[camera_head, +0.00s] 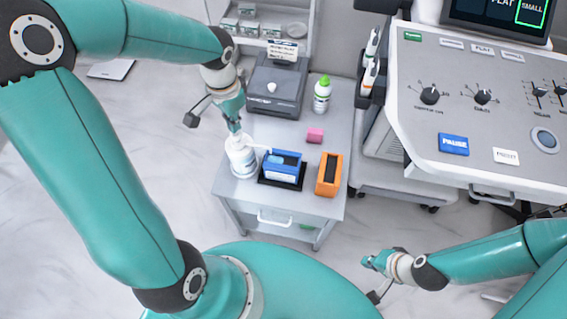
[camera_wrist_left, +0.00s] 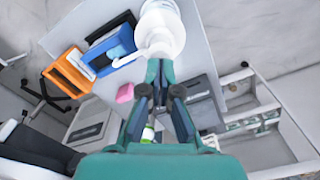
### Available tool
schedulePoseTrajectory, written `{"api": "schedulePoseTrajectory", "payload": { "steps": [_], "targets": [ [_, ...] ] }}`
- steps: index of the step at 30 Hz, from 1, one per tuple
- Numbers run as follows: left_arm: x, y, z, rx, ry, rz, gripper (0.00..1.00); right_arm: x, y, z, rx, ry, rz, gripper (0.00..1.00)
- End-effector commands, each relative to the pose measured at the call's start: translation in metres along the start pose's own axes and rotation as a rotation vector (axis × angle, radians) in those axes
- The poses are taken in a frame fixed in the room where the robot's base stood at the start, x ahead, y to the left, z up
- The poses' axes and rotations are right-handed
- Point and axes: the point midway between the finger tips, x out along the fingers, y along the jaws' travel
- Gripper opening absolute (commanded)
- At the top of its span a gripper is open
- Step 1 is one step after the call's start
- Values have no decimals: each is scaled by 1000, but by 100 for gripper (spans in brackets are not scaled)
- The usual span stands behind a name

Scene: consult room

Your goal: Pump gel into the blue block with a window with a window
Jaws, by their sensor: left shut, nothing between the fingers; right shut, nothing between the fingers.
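The blue block (camera_head: 284,172) sits in a black tray (camera_head: 264,180) on a grey cabinet top. A lighter blue patch shows on its upper side. It also shows in the left wrist view (camera_wrist_left: 97,55). A white pump bottle (camera_head: 243,162) stands upright just left of the block, its spout pointing towards the block. The bottle's white top fills the upper middle of the left wrist view (camera_wrist_left: 162,28). My left gripper (camera_head: 236,130) is shut and empty, pointing down at the pump head. Whether it touches the head is unclear. My right gripper (camera_head: 372,262) is shut and empty, away from the cabinet.
An orange block with a window (camera_head: 320,185) stands right of the blue block. A pink block (camera_head: 315,135), a green-capped bottle (camera_head: 322,95) and a dark grey device (camera_head: 274,88) are behind. A large control console (camera_head: 430,140) stands to the right.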

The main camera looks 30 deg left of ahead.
Motion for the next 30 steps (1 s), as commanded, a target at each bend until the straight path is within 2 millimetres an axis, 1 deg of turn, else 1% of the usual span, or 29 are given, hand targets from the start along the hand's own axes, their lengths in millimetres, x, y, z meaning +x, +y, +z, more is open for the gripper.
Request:
{"api": "schedulePoseTrajectory", "payload": {
  "steps": [8,11,24,27,30],
  "targets": [
    [-2,0,0,0,1,0,0,-2,-1,0,0,0,0,0],
    [-9,0,0,0,1,-1,0,-7,-2,0,0,0,0,0],
    [-53,0,0,1,1,-1,0,-40,-14,0,0,0,0,0],
    [-60,0,0,1,1,-1,0,-45,-16,0,0,0,0,0],
    [-61,0,0,1,1,0,0,-45,-16,0,0,0,0,0]
  ]
}}
